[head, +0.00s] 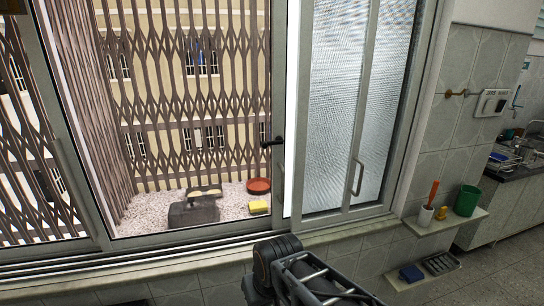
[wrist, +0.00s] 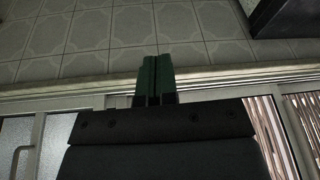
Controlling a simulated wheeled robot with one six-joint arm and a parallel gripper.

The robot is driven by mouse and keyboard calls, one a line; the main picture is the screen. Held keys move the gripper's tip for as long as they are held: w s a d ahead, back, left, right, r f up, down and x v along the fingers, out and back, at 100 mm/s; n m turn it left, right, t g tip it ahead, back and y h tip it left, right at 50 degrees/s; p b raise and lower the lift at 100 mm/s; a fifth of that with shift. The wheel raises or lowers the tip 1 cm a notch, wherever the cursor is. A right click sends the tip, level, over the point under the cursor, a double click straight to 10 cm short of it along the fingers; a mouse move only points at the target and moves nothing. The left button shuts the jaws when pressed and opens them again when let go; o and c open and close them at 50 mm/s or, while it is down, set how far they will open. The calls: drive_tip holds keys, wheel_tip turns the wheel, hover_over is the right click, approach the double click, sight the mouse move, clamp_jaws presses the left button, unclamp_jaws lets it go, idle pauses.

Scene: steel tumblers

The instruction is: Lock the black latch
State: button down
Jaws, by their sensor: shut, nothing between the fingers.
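The black latch (head: 272,142) is a small dark lever on the upright frame of the sliding window, near the middle of the head view. Its lever points left, close to horizontal, with its base at the right end. My gripper (wrist: 156,60) shows only in the wrist view, as two green fingers held together with nothing between them. They lie in front of the window frame and tiled wall. The latch cannot be made out in the wrist view, so its distance from my gripper is unclear.
A frosted pane with a grey pull handle (head: 357,177) is right of the latch. A red dish (head: 258,186) and yellow sponge (head: 259,207) sit on the outer ledge. A wall shelf (head: 446,228) at right holds a green cup (head: 467,200). My arm crosses the bottom centre.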

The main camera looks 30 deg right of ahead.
drive_tip(key=w+r+m+t+y, duration=0.3)
drive_tip(key=w+r+m+y, duration=0.3)
drive_tip(key=w+m+y, duration=0.45)
drive_tip(key=w+d+r+m+t+h, duration=0.1)
drive_tip(key=d+r+m+t, duration=0.3)
drive_tip(key=d+t, duration=0.3)
drive_tip(key=w+d+r+m+t+h, duration=0.1)
drive_tip(key=d+r+m+t, duration=0.4)
drive_tip(key=d+t, duration=0.3)
drive_tip(key=d+m, duration=0.1)
drive_tip(key=d, duration=0.3)
drive_tip(key=shift+d+t, duration=0.2)
drive_tip(key=shift+t, duration=0.1)
drive_tip(key=shift+h, duration=0.25)
